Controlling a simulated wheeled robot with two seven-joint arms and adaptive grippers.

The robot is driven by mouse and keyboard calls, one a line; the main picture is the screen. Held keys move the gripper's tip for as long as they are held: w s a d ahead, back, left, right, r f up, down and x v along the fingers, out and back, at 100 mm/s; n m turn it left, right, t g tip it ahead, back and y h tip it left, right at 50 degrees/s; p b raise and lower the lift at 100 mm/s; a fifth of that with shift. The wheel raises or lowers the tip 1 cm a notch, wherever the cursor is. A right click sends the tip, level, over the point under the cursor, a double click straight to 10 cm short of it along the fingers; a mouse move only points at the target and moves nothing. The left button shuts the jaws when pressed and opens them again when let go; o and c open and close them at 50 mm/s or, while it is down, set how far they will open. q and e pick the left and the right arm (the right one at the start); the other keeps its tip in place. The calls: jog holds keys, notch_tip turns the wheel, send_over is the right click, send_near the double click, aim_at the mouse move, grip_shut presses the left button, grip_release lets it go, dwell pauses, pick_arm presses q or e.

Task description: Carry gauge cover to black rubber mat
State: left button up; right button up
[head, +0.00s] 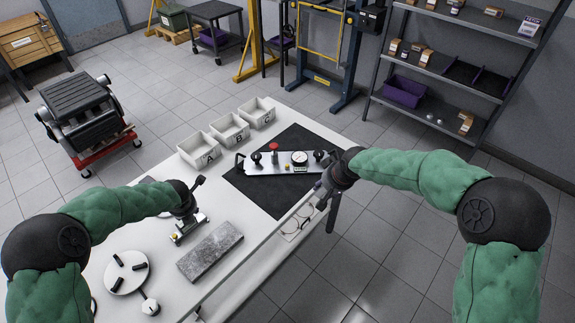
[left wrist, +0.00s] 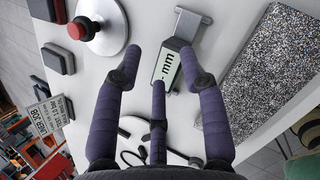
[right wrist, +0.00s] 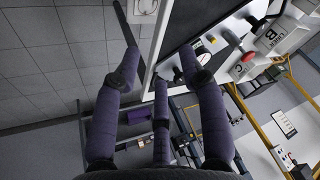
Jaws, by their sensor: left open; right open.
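The gauge cover (head: 285,161) is a long white plate with a round dial, a red knob and dark knobs and handles. It lies on the black rubber mat (head: 252,190) on the white table. My right gripper (head: 326,190) is open beside the cover's right end, near the table edge; I cannot tell whether it touches. The right wrist view shows its open fingers (right wrist: 160,62) with nothing gripped between them. My left gripper (head: 190,205) is open over a small measuring device (head: 188,230), away from the cover. The device's "mm" display (left wrist: 169,66) shows between the left fingers (left wrist: 165,62).
Lettered white bins (head: 198,150) stand behind the mat. A grey speckled block (head: 210,251) and a round white plate with black pieces (head: 127,271) lie at the front. An engine on a red stand (head: 82,110) is left of the table. Shelving (head: 440,90) stands behind at right.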

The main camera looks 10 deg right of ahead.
jog(key=v, duration=0.3)
jog(key=shift+d+r, duration=0.1)
jog(key=shift+r, duration=0.05)
dwell(0.4)
